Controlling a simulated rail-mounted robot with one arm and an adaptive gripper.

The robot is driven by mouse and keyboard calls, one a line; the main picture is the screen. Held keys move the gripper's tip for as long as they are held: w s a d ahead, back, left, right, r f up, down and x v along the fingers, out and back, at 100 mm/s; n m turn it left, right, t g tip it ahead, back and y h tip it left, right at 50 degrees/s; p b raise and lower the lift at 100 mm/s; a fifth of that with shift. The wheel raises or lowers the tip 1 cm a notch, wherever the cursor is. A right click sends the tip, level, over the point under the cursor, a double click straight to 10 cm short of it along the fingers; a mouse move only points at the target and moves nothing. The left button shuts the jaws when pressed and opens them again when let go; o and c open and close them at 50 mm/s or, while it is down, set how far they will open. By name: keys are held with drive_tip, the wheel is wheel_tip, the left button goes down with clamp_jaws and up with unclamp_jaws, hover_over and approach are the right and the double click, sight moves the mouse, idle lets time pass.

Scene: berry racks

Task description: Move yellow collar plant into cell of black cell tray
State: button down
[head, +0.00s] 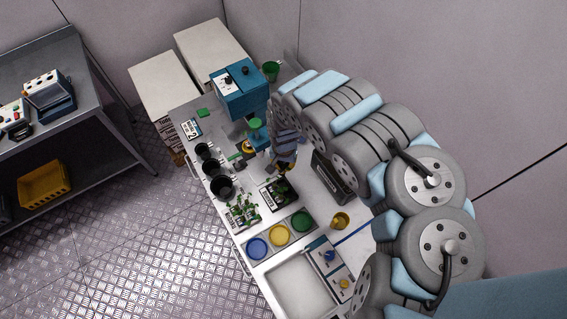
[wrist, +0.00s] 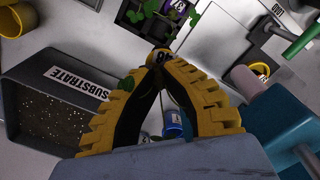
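My gripper (wrist: 160,58) has yellow ridged fingers that converge at the tips in the wrist view. A green leaf shows beside the left finger; the fingers hide most of the plant. In the head view my gripper (head: 284,166) is over the bench, just behind the black cell tray (head: 268,203). That tray holds leafy plants and has a white label. Its dark edge also shows at the top of the wrist view (wrist: 130,18).
A dark substrate bin (wrist: 50,118) is left of the fingers. A blue cup (wrist: 172,122) stands below them, and a yellow ring (wrist: 255,70) sits right. In the head view a plant-filled tray (head: 235,226), black pots (head: 221,187) and coloured discs (head: 278,235) crowd the bench.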

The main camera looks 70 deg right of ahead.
drive_tip(key=shift+s+f+b, duration=0.1)
drive_tip(key=shift+f+b, duration=0.4)
drive_tip(key=shift+f, duration=0.75)
drive_tip(key=shift+f+b, duration=3.85)
drive_tip(key=shift+f, duration=0.8)
drive_tip(key=c, duration=1.2)
unclamp_jaws()
drive_tip(key=shift+o, duration=0.2)
